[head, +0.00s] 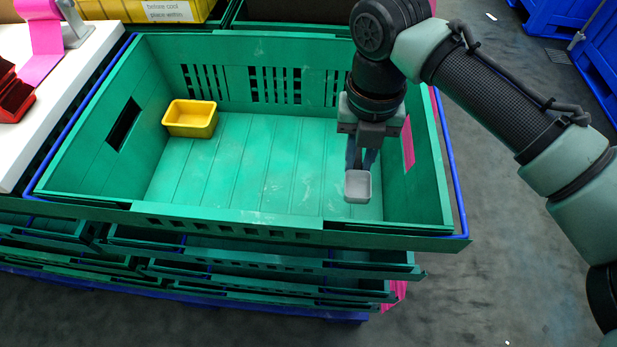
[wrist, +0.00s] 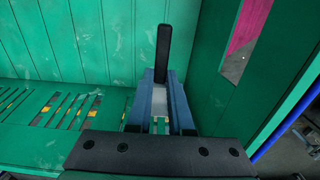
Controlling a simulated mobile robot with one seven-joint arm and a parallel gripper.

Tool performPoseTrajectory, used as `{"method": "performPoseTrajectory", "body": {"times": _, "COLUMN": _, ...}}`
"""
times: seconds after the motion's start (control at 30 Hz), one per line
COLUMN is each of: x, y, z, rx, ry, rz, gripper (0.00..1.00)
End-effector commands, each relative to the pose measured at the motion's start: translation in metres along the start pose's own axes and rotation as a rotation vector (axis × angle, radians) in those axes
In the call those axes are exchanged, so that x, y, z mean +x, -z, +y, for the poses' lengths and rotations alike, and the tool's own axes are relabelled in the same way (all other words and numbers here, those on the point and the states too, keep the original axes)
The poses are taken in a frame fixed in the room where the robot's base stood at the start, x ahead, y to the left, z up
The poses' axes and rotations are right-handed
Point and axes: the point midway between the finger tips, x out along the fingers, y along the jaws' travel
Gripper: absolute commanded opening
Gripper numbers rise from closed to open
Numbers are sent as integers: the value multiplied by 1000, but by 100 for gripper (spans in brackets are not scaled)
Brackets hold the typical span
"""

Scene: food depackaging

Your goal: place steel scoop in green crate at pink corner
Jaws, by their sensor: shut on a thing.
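The steel scoop shows as a small grey square bowl (head: 358,187) below my gripper (head: 361,160). In the wrist view its black handle (wrist: 163,52) stands out beyond the blue fingers of my gripper (wrist: 160,80), which are shut on it. The green crate (head: 110,207) is the large top one of a stack. The scoop is inside its walls, at the right side close to the front. A pink patch (head: 408,143) marks the crate's right wall beside my gripper; pink also shows in the wrist view (wrist: 248,25). Whether the scoop touches the crate floor I cannot tell.
A yellow tub (head: 190,118) stands in the crate at the back left. The crate floor between is clear. A white table with a pink roll (head: 42,50) and red bins (head: 14,95) is at left. A labelled yellow crate (head: 150,12) stands behind; blue crates (head: 560,15) are at right.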

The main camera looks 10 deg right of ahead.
Motion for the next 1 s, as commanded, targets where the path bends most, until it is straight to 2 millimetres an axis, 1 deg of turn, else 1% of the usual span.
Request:
{"method": "performPoseTrajectory", "body": {"times": 0.07, "x": 6, "y": 0, "z": 0, "rx": 1, "ry": 1, "rz": 1, "gripper": 0}}
{"method": "performPoseTrajectory", "body": {"times": 0.2, "x": 34, "y": 0, "z": -1, "rx": 1, "ry": 2, "rz": 2, "gripper": 0}}
{"method": "performPoseTrajectory", "body": {"times": 0.3, "x": 50, "y": 0, "z": -1, "rx": 1, "ry": 2, "rz": 1, "gripper": 0}}
{"method": "performPoseTrajectory", "body": {"times": 0.53, "x": 69, "y": 0, "z": 0, "rx": 1, "ry": 1, "rz": 0, "gripper": 0}}
{"method": "performPoseTrajectory", "body": {"times": 0.7, "x": 94, "y": 1, "z": 0, "rx": 0, "ry": 2, "rz": 2, "gripper": 0}}
{"method": "performPoseTrajectory", "body": {"times": 0.8, "x": 100, "y": 0, "z": 0, "rx": 0, "ry": 1, "rz": 0, "gripper": 0}}
{"method": "performPoseTrajectory", "body": {"times": 1.0, "x": 99, "y": 0, "z": 0, "rx": 0, "ry": 1, "rz": 0, "gripper": 0}}
